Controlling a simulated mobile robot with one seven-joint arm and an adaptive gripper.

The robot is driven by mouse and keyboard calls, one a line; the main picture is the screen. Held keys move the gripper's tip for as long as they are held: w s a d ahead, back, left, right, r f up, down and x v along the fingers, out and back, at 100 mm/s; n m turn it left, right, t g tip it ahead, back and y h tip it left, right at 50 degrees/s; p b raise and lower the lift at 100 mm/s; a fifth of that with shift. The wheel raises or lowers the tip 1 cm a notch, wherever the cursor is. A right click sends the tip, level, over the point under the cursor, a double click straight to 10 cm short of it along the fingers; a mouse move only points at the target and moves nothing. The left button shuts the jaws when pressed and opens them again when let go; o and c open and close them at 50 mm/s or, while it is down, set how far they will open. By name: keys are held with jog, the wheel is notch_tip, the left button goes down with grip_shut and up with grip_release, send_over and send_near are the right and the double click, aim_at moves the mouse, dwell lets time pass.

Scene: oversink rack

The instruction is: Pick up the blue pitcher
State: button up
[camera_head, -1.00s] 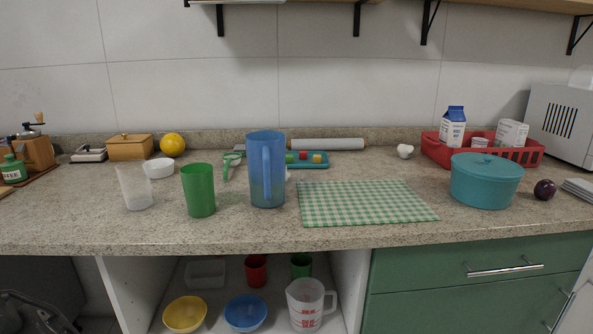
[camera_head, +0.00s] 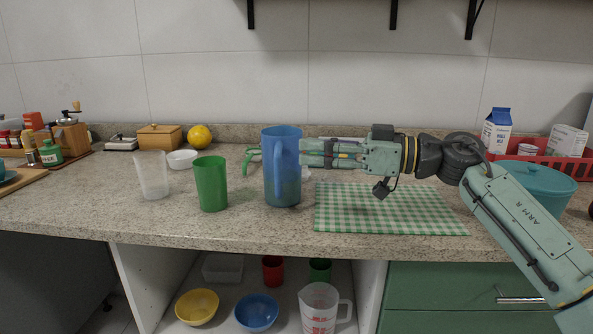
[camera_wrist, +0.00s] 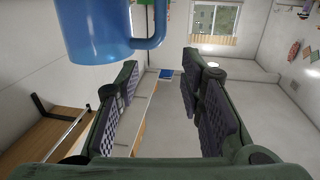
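The blue pitcher (camera_head: 283,180) stands upright on the counter, its handle facing the head camera. My gripper (camera_head: 318,152) reaches in from the right, level with the pitcher's upper half. Its fingertips are by the pitcher's right edge, and the pitcher may hide their ends. In the wrist view my gripper (camera_wrist: 160,68) is open, with nothing between its two fingers. The pitcher (camera_wrist: 98,32) fills the upper left there, beyond the left finger, with its handle to the right. I cannot tell whether they touch.
A green cup (camera_head: 211,184) and a clear cup (camera_head: 153,176) stand left of the pitcher. A green checked mat (camera_head: 390,212) lies below my arm. A teal pot (camera_head: 540,182) is partly behind my arm, near a red basket (camera_head: 550,160). Shelf brackets hang above.

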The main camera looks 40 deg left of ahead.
send_near(278, 195)
jog(key=a+r, duration=0.3)
jog(key=shift+s+a+r, duration=0.25)
jog(key=shift+s, duration=0.15)
jog(key=p+x, duration=0.1)
jog(key=x, duration=0.5)
jog(key=shift+s+a, duration=0.1)
jog(key=shift+a, duration=0.2)
jog(key=shift+c, duration=0.2)
grip_shut()
jog(key=shift+r, duration=0.1)
